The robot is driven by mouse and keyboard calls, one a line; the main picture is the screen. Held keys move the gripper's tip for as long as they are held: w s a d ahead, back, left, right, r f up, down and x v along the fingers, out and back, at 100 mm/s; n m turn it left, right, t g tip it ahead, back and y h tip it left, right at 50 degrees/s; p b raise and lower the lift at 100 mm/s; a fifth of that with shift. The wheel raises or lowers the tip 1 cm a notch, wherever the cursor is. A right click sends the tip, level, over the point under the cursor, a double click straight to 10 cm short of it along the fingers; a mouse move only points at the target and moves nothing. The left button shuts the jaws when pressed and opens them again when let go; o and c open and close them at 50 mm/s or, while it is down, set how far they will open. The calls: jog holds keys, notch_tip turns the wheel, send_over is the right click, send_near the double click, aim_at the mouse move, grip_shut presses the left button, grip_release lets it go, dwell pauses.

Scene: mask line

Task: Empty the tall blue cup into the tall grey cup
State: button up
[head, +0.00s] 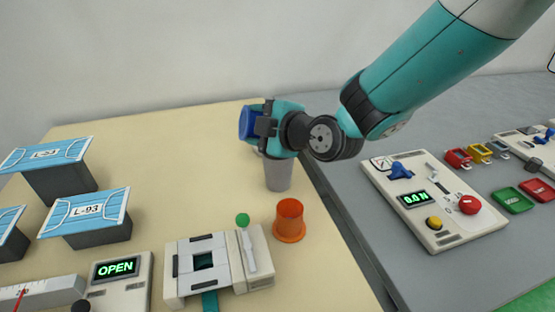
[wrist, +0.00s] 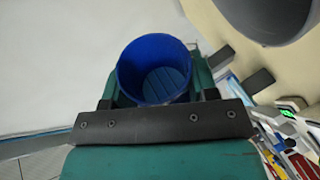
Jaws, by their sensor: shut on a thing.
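My gripper (head: 262,124) is shut on the tall blue cup (head: 247,121) and holds it above the table, just above and left of the tall grey cup (head: 278,174). The blue cup looks tipped well over in the head view. In the wrist view, I look into the blue cup (wrist: 155,72) between the fingers; its floor shows and I see no contents. The grey cup stands upright on the table, its top partly hidden by my gripper. A grey round shape at the top right of the wrist view looks like its mouth (wrist: 265,15); I cannot make out contents.
An orange cup (head: 290,219) stands in front of the grey cup. A white device with a green-knobbed lever (head: 245,245) is near the front. Blue masks on dark blocks (head: 85,212) are at left. A control panel (head: 433,200) is at right. The back left table is clear.

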jog(key=m+y+b, duration=0.1)
jog(key=b, duration=0.2)
jog(key=d+m+y+b, duration=0.1)
jog(key=b, duration=0.3)
jog(key=shift+w+f+t, duration=0.2)
jog(key=shift+f+t, duration=0.05)
jog(key=shift+t, duration=0.05)
jog(key=shift+a+r+p, duration=0.1)
jog(key=shift+r+p, duration=0.6)
jog(key=shift+p, duration=0.3)
jog(key=p, duration=0.2)
jog(key=shift+s+a+r+n+h+p, duration=0.15)
jog(key=shift+r+n+h+p, duration=0.15)
jog(key=shift+r+h+p, duration=0.1)
jog(key=p, duration=0.2)
jog(key=n+p, duration=0.1)
jog(key=p, duration=0.1)
jog(key=shift+s+a+f+h, duration=0.1)
jog(key=shift+a+f+h, duration=0.1)
jog(key=shift+a+h, duration=0.15)
jog(key=shift+f+n+h, duration=0.25)
jog(key=shift+f+n, duration=0.15)
jog(key=shift+f, duration=0.25)
jog(key=shift+p, duration=0.55)
jog(key=shift+r+p, duration=0.1)
jog(key=shift+p, duration=0.35)
